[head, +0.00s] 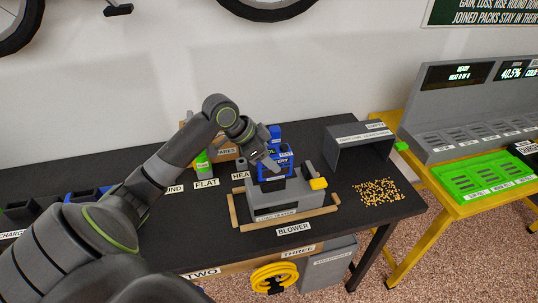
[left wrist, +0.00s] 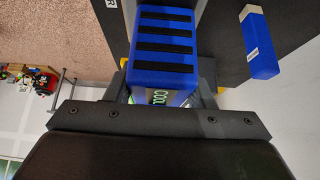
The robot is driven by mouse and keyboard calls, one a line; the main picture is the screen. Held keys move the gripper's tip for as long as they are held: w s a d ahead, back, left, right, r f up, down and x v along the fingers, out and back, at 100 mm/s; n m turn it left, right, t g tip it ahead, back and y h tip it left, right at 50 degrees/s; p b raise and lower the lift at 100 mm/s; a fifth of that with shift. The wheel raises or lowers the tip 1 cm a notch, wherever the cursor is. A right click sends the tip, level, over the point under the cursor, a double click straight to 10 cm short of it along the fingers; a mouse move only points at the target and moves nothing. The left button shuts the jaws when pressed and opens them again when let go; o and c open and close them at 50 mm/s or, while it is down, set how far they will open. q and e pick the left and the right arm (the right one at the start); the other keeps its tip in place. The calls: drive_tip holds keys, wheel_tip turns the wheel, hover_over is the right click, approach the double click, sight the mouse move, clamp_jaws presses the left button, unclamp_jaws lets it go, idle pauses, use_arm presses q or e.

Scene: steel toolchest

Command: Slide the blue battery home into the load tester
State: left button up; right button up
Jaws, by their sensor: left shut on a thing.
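The blue battery (head: 274,173) has a printed label and stands over the grey load tester (head: 284,204) on the dark bench. In the left wrist view the battery (left wrist: 165,45) shows a blue face with black stripes between my fingers. My left gripper (head: 265,160) is shut on the battery from above and behind. The battery's lower end meets the tester's top area; I cannot tell how deep it sits. My right gripper is not in view.
Wooden strips (head: 237,212) frame the tester. Another blue block (head: 275,132) stands behind the battery and also shows in the left wrist view (left wrist: 258,42). A grey open bin (head: 358,150) and scattered yellow bits (head: 379,191) lie to the right.

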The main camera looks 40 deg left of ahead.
use_arm(q)
drive_tip(key=shift+f+b, duration=0.35)
drive_tip(key=shift+f, duration=0.35)
drive_tip(key=o, duration=1.4)
drive_tip(key=shift+o, duration=0.2)
drive_tip(key=shift+s+a+r, duration=0.2)
drive_tip(key=shift+a+r, duration=0.05)
drive_tip(key=shift+r, duration=0.2)
drive_tip(key=v, duration=1.6)
drive_tip(key=shift+s+r, duration=0.1)
drive_tip(key=shift+s, duration=0.05)
